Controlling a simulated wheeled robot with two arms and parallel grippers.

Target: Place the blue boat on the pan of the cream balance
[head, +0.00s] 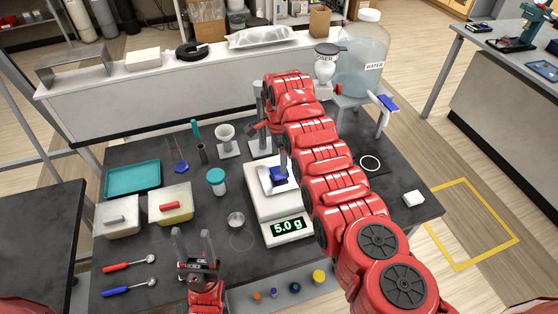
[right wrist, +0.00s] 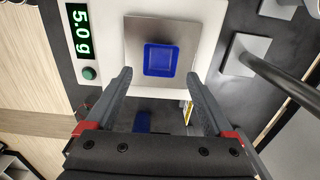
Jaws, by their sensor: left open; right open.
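The cream balance (head: 262,212) stands mid-table, its display reading 5.0 g. The blue boat (head: 278,178) is on its square metal pan (head: 264,188). In the right wrist view the boat (right wrist: 160,60) sits inside the pan's edges (right wrist: 135,32), a little below centre. My right gripper (right wrist: 158,78) is open, its two fingers apart on either side below the boat, and nothing is between the tips. In the head view my right arm hides most of that gripper. My left gripper (head: 193,236) is open and empty over the table's front left.
A small metal cup (head: 236,219) and a teal-lidded jar (head: 217,181) stand left of the balance. Two lidded boxes (head: 170,204), a teal tray (head: 132,179) and two scoops (head: 130,288) lie further left.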

